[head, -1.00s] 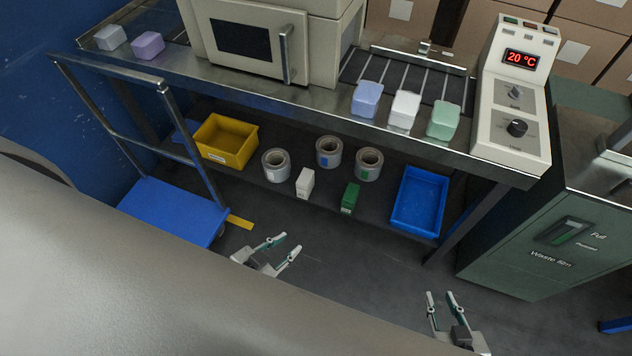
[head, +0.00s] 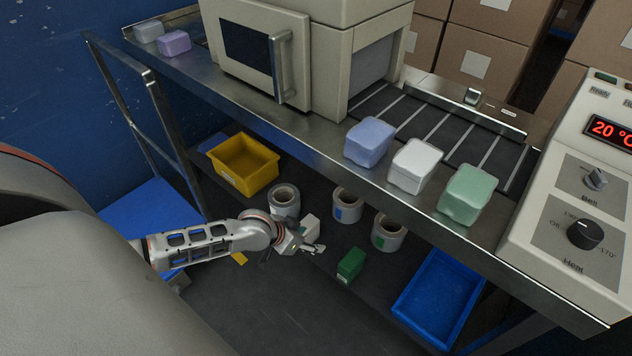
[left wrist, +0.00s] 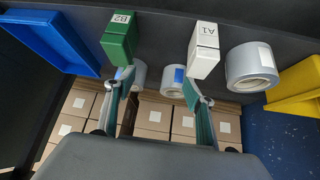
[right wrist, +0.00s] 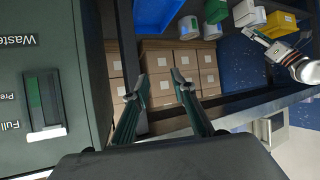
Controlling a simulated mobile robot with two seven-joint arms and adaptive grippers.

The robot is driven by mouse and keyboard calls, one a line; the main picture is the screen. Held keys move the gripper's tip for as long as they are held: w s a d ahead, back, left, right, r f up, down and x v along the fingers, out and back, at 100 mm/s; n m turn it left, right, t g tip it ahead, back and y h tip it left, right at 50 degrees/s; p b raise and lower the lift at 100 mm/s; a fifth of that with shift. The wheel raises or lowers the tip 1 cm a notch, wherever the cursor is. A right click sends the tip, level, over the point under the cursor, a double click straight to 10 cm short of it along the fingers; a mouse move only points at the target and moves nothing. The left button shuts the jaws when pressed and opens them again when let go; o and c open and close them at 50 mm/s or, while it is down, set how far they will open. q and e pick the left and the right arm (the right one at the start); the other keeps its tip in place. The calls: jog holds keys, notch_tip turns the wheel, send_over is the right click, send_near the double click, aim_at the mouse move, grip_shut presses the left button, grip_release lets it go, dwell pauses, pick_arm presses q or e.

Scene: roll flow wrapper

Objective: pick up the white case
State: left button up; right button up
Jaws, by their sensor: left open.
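The white case (head: 311,228) stands on the lower shelf in the head view, partly hidden behind my left gripper (head: 306,247). In the left wrist view the white case (left wrist: 204,50) carries the label A1 and lies just beyond the right-hand finger. My left gripper (left wrist: 160,88) is open there, with nothing between its fingers. A green case (left wrist: 119,38) labelled B2 is by the left-hand finger; it also shows in the head view (head: 351,265). My right gripper (right wrist: 161,82) is open and empty in the right wrist view, near the waste film cabinet (right wrist: 45,90).
Film rolls (head: 284,200) stand behind the cases on the shelf. A yellow bin (head: 243,165) is to the left and a blue tray (head: 439,298) to the right. The conveyor table's steel edge (head: 330,160) is above, carrying wrapped packs, including a white one (head: 414,166).

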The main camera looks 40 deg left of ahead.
pick_arm(q)
jog(key=n+g+y+b, duration=0.1)
jog(key=b, duration=0.1)
send_near(306, 224)
notch_tip(306, 224, down, 3)
jog(key=b+x, duration=0.2)
jog(key=x, duration=0.1)
jog(key=shift+w+f, duration=0.15)
jog(key=shift+w, duration=0.15)
jog(key=shift+b+x, duration=0.75)
jog(key=shift+x, duration=0.3)
jog(key=shift+b+x, duration=0.6)
jog(key=shift+x, duration=0.45)
jog(key=shift+w+d, duration=0.1)
jog(key=shift+w, duration=0.25)
jog(key=shift+w+r, duration=0.25)
jog(key=shift+r, duration=0.05)
grip_shut()
pick_arm(e)
jog(key=a+m, duration=0.1)
jog(key=a+m+y, duration=0.1)
jog(key=a, duration=0.1)
jog(key=a+m, duration=0.1)
jog(key=a, duration=0.1)
jog(key=shift+s+f+t, duration=0.25)
jog(key=shift+f+t, duration=0.05)
